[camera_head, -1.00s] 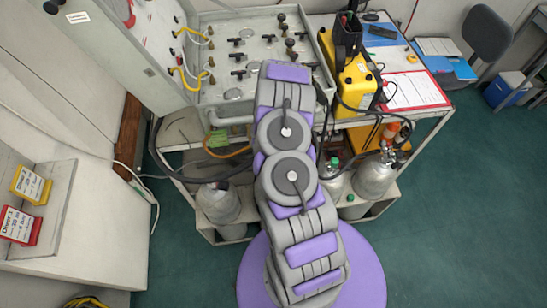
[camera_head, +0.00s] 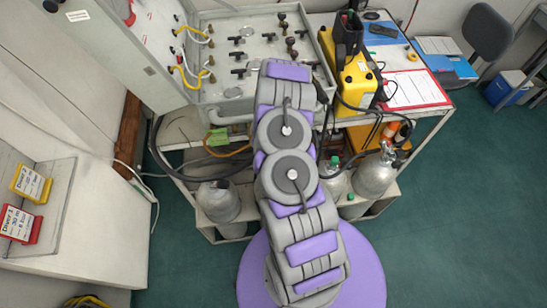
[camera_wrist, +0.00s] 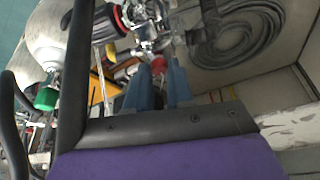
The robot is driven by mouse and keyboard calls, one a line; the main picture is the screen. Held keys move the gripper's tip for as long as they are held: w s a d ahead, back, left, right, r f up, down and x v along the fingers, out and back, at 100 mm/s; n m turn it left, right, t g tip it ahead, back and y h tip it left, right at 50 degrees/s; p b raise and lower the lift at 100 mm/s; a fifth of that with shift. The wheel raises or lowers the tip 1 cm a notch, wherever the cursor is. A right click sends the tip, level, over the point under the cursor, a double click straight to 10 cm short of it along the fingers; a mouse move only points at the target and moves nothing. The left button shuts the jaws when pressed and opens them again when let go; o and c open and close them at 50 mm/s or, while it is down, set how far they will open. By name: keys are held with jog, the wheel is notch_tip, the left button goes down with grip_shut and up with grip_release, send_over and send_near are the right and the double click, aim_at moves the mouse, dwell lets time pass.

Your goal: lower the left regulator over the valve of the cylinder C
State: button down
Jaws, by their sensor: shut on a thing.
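In the wrist view the two blue fingers of my gripper (camera_wrist: 160,68) are closed on a chrome fitting. It looks like part of a regulator (camera_wrist: 146,45), with a black, red-ringed knob beside it. A grey cylinder (camera_wrist: 45,30) stands at upper left, and a green cap (camera_wrist: 47,97) shows below it. In the head view my arm hides the gripper. Cylinders stand under the panel: one at left (camera_head: 218,203), one with a green top in the middle (camera_head: 336,182), and one at right (camera_head: 374,178). I cannot read which is C.
The air panel (camera_head: 262,50) and a yellow case (camera_head: 353,80) stand on the bench above. Black hoses (camera_head: 168,165) loop below its edge, and a coiled hose (camera_wrist: 238,35) shows in the wrist view. Green floor (camera_head: 455,220) is clear at right.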

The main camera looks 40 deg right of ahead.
jog(key=c, duration=1)
grip_release()
jog(key=shift+r, duration=0.15)
jog(key=p+v, duration=0.1)
jog(key=v, duration=1.6)
jog(key=shift+a+p, duration=0.1)
jog(key=shift+p, duration=0.3)
